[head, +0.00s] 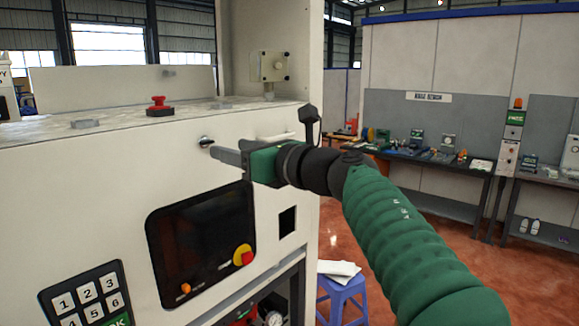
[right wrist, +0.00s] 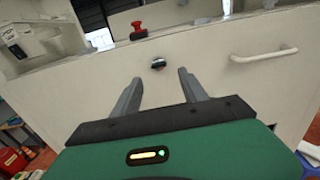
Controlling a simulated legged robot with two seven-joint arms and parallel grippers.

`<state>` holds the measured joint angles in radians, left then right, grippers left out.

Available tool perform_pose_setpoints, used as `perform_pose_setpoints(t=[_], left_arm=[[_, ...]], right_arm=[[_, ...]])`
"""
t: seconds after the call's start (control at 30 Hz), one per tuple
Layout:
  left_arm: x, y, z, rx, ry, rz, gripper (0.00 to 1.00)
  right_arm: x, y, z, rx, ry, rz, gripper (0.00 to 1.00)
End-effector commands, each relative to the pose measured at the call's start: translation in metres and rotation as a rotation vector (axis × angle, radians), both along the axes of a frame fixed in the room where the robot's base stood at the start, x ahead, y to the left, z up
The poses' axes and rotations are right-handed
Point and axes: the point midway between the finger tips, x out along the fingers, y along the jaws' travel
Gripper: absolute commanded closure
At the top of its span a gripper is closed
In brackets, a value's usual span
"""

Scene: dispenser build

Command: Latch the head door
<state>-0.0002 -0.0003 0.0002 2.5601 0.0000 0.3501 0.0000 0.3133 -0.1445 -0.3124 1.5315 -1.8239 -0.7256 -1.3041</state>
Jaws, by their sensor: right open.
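The head door is the pale front panel (head: 90,190) of the large white machine. A small dark latch knob with a bright rim (head: 205,141) sits on its upper part; it also shows in the right wrist view (right wrist: 158,64). My right gripper (head: 226,150) is open and empty, its two grey fingers pointing at the panel just right of and below the knob. In the right wrist view the fingers (right wrist: 158,95) stand apart, with the knob beyond and between their tips, not gripped. A white bar handle (right wrist: 264,54) is right of the knob. My left gripper is not in view.
A red mushroom button (head: 159,106) stands on the machine's top ledge. Below are a dark screen (head: 200,240), a red-and-yellow switch (head: 243,255) and a keypad (head: 88,302). A blue stool (head: 343,292) stands beside the machine. A workbench (head: 440,165) is at the back right.

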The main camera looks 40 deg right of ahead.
Motion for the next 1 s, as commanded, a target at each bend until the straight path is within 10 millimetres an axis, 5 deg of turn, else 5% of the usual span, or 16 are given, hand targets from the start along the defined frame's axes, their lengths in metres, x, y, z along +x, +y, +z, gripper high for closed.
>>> perform_pose_setpoints(t=[0.87,1.0], left_arm=[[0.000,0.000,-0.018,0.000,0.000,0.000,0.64],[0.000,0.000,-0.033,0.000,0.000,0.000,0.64]], right_arm=[[-0.074,-0.006,-0.001,0.000,-0.001,-0.002,0.49],[-0.085,-0.008,-0.004,-0.002,-0.003,-0.003,0.49]])
